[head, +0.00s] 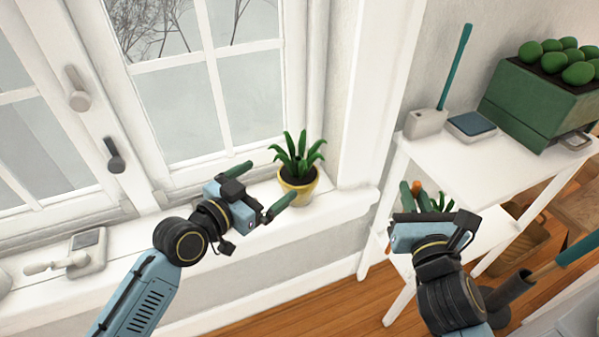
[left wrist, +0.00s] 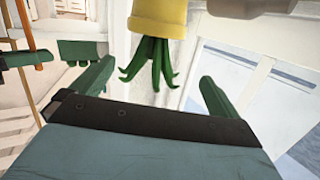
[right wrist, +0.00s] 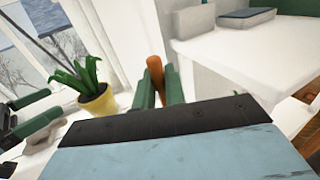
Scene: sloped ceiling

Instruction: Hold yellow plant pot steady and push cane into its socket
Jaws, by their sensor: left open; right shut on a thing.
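The yellow plant pot (head: 300,196) stands upright on the white windowsill with a green leafy plant in it. It also shows in the left wrist view (left wrist: 160,18) and the right wrist view (right wrist: 100,106). My left gripper (head: 263,188) is open beside the pot, its fingers spread toward it and nothing between them. My right gripper (head: 408,199) is shut on the orange-brown cane (right wrist: 155,70), to the right of the pot and apart from it. The cane's end also shows in the head view (head: 416,187). I cannot make out the socket in the pot.
A white shelf (head: 480,165) at the right holds a grey holder (head: 425,124) with a teal stick, a blue-topped box (head: 471,125) and a green planter (head: 537,105). Window handles (head: 115,155) project above the sill. A white-grey device (head: 88,250) lies at the sill's left.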

